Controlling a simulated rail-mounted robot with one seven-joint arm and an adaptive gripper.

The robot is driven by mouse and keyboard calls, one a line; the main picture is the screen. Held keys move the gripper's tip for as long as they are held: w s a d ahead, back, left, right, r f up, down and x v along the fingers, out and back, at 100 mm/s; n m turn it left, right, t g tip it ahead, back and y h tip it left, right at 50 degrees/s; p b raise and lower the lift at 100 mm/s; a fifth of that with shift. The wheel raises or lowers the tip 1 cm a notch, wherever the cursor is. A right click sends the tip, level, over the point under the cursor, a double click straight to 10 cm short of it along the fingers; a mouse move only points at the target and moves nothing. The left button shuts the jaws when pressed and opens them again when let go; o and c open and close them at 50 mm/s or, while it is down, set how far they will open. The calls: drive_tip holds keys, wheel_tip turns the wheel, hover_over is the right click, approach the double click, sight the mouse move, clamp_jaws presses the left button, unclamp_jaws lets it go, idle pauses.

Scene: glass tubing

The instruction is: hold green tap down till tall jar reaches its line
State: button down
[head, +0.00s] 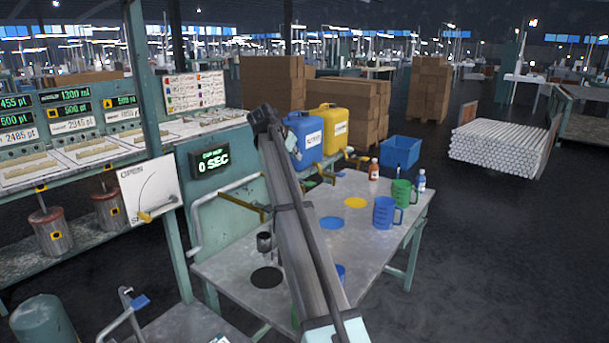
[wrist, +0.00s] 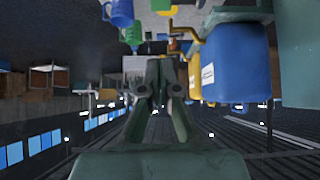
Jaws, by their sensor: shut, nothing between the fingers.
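My gripper (wrist: 159,66) shows in the wrist view, its fingers together and empty, pointing away over the bench. In the head view my arm crosses the bench and hides its middle; I cannot make out the fingers there. A blue canister (head: 303,140) and a yellow canister (head: 333,130) stand on a rack behind the bench; both show upside down at right in the wrist view. I cannot make out a green tap. A green mug (head: 402,193) and a blue mug (head: 384,213) stand at the bench's right. I cannot identify the tall jar or its line.
The grey bench (head: 222,268) bears a yellow disc (head: 355,203), a blue disc (head: 332,223) and a black disc (head: 266,278). A small dark cup (head: 264,242) is above the black disc. A timer (head: 214,160) reads 0 SEC. A blue bin (head: 400,152) stands behind.

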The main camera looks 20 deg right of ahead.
drive_tip(key=p, duration=0.4)
hover_over(312, 182)
drive_tip(key=s+a, duration=0.1)
drive_tip(key=a, duration=0.1)
wheel_tip(312, 182, down, 7)
drive_tip(key=shift+f, duration=0.1)
wheel_tip(312, 182, down, 2)
drive_tip(key=shift+s+a+f, duration=0.15)
drive_tip(key=shift+f, duration=0.05)
drive_tip(key=shift+f+p, duration=0.4)
drive_tip(key=shift+f, duration=0.35)
